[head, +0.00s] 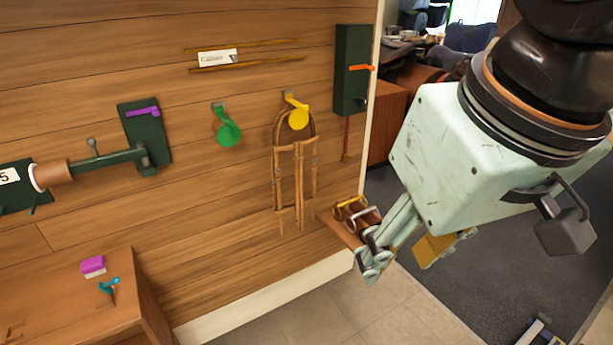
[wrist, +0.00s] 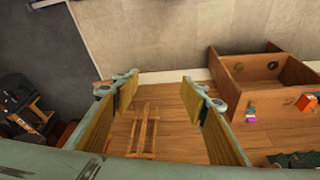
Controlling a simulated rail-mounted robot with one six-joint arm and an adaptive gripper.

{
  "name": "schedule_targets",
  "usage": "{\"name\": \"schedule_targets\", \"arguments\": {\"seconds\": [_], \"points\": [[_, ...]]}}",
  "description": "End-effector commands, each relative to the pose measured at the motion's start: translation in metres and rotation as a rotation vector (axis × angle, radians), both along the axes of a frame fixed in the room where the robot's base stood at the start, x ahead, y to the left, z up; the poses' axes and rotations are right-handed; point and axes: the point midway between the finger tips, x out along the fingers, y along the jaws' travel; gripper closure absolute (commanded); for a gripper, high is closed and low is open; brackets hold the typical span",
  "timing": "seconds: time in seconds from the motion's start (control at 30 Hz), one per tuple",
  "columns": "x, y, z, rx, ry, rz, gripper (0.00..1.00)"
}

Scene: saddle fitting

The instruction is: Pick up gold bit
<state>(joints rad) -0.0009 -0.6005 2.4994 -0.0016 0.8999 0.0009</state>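A gold bit (head: 347,206) sits on a small wooden shelf (head: 338,229) on the plank wall in the head view. A silver-grey bit (head: 366,221) sits beside it, nearer my gripper. My gripper (head: 408,258) is just right of and below the shelf, with one finger partly overlapping the shelf's right end. In the wrist view, my gripper (wrist: 158,84) is open, with its two yellow-padded fingers wide apart and nothing seen between their tips. I cannot make out the gold bit in the wrist view.
A brown bridle (head: 297,170) hangs left of the shelf from a yellow holder (head: 298,115). A green holder (head: 228,133) and a dark green box (head: 350,70) are on the wall. A wooden cabinet (head: 75,300) stands lower left. Floor below my gripper looks clear.

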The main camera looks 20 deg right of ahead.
Motion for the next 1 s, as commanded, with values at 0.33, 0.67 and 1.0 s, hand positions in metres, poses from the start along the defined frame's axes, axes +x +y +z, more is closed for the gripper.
{"name": "schedule_targets", "arguments": {"seconds": [0.33,0.67,1.0], "points": [[0.0,0.0,0.0,0.0,0.0,0.0,0.58],[0.0,0.0,0.0,0.0,0.0,0.0,0.28],[0.0,0.0,0.0,0.0,0.0,0.0,0.0]]}}
